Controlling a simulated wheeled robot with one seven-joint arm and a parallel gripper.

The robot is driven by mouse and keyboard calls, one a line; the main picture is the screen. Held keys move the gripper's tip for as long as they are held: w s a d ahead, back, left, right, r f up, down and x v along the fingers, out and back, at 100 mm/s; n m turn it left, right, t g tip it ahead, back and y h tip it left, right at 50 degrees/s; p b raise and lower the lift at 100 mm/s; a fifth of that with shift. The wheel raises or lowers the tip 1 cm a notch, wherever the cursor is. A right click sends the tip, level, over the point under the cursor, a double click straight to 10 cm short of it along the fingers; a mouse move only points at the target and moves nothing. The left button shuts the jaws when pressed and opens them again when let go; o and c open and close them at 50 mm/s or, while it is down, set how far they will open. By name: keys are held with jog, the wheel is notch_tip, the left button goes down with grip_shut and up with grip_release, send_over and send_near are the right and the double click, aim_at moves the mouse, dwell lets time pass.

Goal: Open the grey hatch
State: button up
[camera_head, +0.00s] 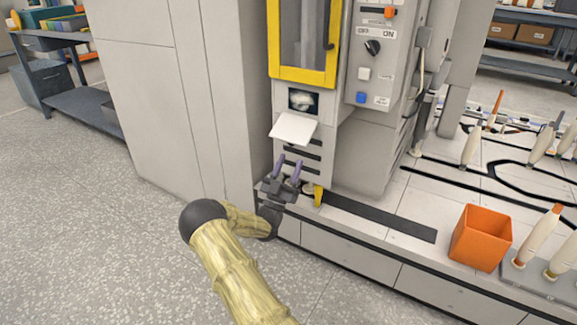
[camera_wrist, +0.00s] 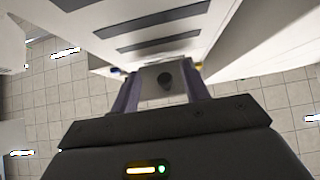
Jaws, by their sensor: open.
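A pale grey flap (camera_head: 293,128), which looks like the hatch, sticks out and slopes down below a small opening (camera_head: 303,100) in the machine front. Something whitish shows inside the opening. My gripper (camera_head: 289,161) is just below the flap, in front of the dark slots, with its two purple fingers pointing up. The fingers are apart and hold nothing that I can see. In the wrist view my gripper (camera_wrist: 157,72) has a grey piece with a dark round spot (camera_wrist: 165,79) showing between its fingers; I cannot tell what it is. I cannot tell whether the gripper touches the flap.
A yellow-framed window (camera_head: 304,75) is above the opening, with a control panel (camera_head: 372,50) to its right. A yellow piece (camera_head: 318,196) is close right of my gripper. An orange bin (camera_head: 480,238) and bobbins stand on the ledge at right.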

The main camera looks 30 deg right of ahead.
notch_tip(320, 180, down, 10)
jog(key=d+b, duration=0.1)
jog(key=b, duration=0.6)
jog(key=shift+w+d+f+b, duration=0.2)
jog(key=shift+w+b, duration=0.1)
jog(key=shift+b, duration=0.1)
dwell(0.4)
jog(key=shift+a, duration=0.15)
dwell(0.4)
jog(key=p+v, duration=0.7)
jog(key=v, duration=1)
jog(key=shift+f, duration=0.2)
jog(key=shift+s, duration=0.15)
